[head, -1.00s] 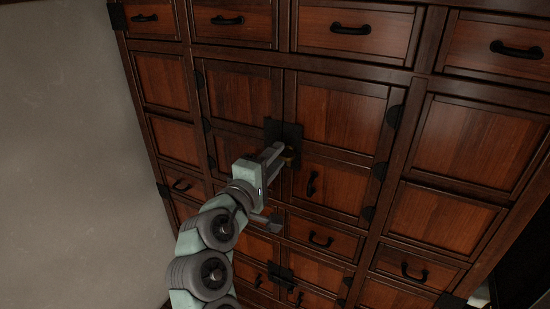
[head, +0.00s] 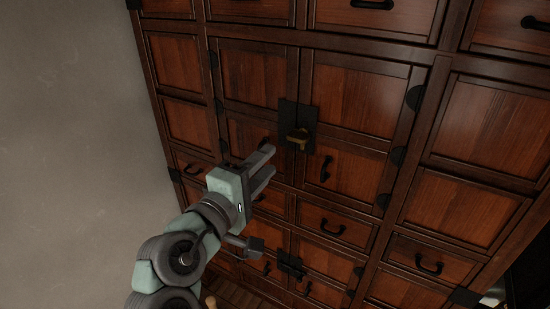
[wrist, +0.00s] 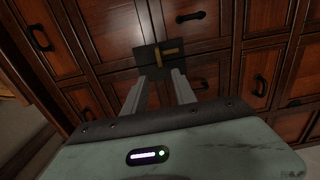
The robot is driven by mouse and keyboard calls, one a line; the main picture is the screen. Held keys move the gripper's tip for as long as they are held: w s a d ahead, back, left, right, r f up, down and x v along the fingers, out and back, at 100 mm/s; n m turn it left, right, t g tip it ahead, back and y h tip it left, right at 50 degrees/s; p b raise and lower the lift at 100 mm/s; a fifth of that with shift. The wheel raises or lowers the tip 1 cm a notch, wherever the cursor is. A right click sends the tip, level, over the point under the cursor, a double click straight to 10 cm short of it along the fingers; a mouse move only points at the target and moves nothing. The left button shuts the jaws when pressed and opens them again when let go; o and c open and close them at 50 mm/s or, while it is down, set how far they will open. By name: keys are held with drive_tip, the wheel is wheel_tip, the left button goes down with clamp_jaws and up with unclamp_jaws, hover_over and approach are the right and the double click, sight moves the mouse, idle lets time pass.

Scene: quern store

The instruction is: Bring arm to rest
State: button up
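My gripper (head: 269,162) hangs in front of a dark wooden cabinet (head: 345,104), below and left of a black lock plate (head: 287,112) with a brass latch (head: 300,136). In the wrist view the two fingers of my gripper (wrist: 159,76) stand apart with nothing between them. The lock plate (wrist: 146,57) and the brass latch (wrist: 170,51) show just beyond the fingertips there. The latch bar lies across the plate. The gripper appears clear of the cabinet front. The double doors at the plate look shut.
The cabinet has many panels and drawers with black handles, such as one upper drawer handle (head: 371,4) and a vertical handle (head: 325,168) right of my gripper. A bare grey wall (head: 70,150) fills the left side. A strip of wooden floor (head: 238,294) shows below.

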drive_tip(key=shift+s+a, duration=0.15)
drive_tip(key=shift+s, duration=0.25)
